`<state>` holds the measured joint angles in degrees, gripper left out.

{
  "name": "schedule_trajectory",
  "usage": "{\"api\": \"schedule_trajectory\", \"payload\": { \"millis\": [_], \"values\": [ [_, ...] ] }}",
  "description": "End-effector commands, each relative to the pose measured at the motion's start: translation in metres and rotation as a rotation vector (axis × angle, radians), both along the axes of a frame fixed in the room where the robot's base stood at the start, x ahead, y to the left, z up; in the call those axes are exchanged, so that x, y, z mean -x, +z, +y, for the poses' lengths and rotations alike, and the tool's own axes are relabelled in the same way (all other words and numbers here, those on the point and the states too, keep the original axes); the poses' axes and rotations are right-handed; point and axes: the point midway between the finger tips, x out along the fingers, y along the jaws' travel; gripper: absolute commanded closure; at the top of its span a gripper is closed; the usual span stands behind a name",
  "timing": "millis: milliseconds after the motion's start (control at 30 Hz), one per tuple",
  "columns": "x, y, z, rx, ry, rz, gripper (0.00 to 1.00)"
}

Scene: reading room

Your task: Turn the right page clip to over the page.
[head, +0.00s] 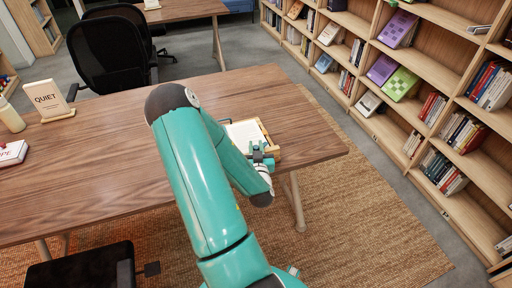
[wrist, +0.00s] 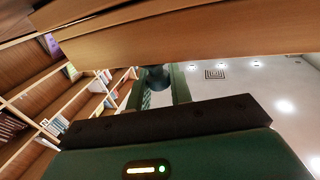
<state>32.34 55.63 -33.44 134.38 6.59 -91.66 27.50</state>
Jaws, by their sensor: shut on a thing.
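A wooden book rest (head: 267,132) with a white page (head: 243,131) on it stands near the right end of the table. My arm hides its left part. My gripper (head: 262,153) is at the near right edge of the rest. In the wrist view my gripper (wrist: 159,90) has its two green fingers closed on a dark round piece (wrist: 156,77), which appears to be the right page clip, just below a wooden board (wrist: 190,32). The clip's turn angle and whether it lies over the page cannot be made out.
The wooden table (head: 95,165) is clear to the left of my arm. A QUIET sign (head: 47,100), a pale bottle (head: 10,116) and a white box (head: 12,153) stand at its left end. Bookshelves (head: 430,75) line the right. Chairs stand at the far and near sides.

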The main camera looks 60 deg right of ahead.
Motion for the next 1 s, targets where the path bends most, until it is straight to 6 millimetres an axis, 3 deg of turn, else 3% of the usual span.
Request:
{"api": "schedule_trajectory", "payload": {
  "millis": [1000],
  "values": [
    [0.0018, 0.0001, -0.0013, 0.003, 0.910, 0.001, 1.00]
  ]
}}
